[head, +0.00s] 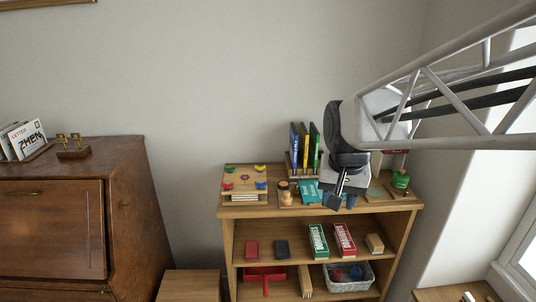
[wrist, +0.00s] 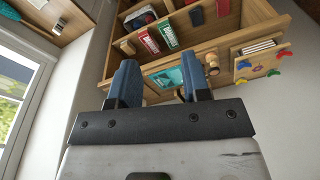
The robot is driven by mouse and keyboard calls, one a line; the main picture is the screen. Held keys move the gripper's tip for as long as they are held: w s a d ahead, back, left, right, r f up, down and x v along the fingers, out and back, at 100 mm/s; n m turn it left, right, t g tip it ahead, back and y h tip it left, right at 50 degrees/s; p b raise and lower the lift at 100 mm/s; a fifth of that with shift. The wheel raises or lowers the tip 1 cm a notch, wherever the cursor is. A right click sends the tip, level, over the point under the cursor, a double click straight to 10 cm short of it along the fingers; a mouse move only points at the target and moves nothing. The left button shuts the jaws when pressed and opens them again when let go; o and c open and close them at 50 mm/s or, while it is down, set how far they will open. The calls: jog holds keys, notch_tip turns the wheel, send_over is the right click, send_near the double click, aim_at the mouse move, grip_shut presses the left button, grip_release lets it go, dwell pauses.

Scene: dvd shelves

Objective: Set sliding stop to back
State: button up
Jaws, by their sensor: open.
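On the shelf unit's top, several upright cases, blue and green (head: 305,147), stand in a wooden rack (head: 289,168). I cannot pick out a sliding stop for certain; my arm and gripper cover the area right of the cases. My gripper (head: 342,202) points down over the top board, right of the teal item (head: 308,192), with its fingers apart. In the wrist view my gripper (wrist: 160,72) has two blue-grey fingers spread with nothing held between them. The teal item (wrist: 168,78) shows beyond the gap, and I cannot tell its distance from the fingers.
A wooden board with coloured pieces (head: 245,178) lies left on the top, beside a small wooden figure (head: 284,194). A green item (head: 400,179) stands at the right end. Lower shelves hold red and green boxes (head: 345,240) and a basket (head: 348,285). A brown bureau (head: 120,200) stands left.

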jog(key=w+a+f+m+g, duration=0.1)
jog(key=w+f+m, duration=0.2)
jog(key=w, duration=1.5)
jog(key=m, duration=0.3)
send_near(296, 185)
jog(key=shift+d+f+g, duration=0.1)
jog(key=shift+f+g, duration=0.1)
jog(key=shift+g, duration=0.2)
jog(key=shift+w+f, duration=0.3)
jog(key=shift+w, duration=0.15)
jog(key=shift+f, duration=3.85)
jog(key=shift+c, duration=0.4)
grip_shut()
